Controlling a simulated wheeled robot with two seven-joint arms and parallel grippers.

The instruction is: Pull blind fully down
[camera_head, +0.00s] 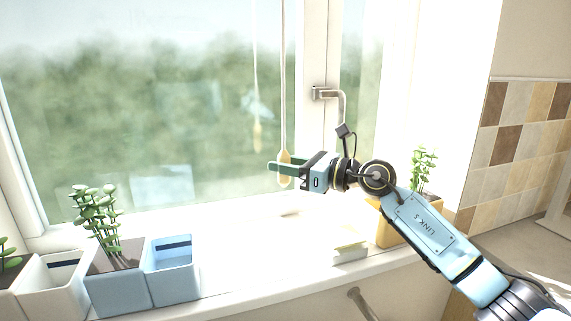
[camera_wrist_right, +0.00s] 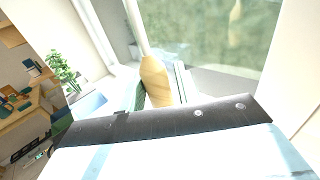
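Two pale cords hang in front of the window. The nearer cord (camera_head: 283,75) ends in a wooden pull (camera_head: 285,183), and the other cord (camera_head: 255,60) ends in a second wooden pull (camera_head: 258,136) further left. My right gripper (camera_head: 284,167) is at the nearer pull, with its green fingers level across it. The right wrist view shows this pull (camera_wrist_right: 156,80) close in front of the gripper, beside a green finger; whether the fingers press on it I cannot tell. The second pull (camera_wrist_right: 236,20) hangs apart there. The blind is out of view. My left gripper is not in view.
A window handle (camera_head: 330,92) is on the frame just above my right gripper. On the sill stand blue planter boxes (camera_head: 172,275) at left, a plant in a yellow pot (camera_head: 392,232) at right, and a small pale block (camera_head: 349,252). The sill's middle is clear.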

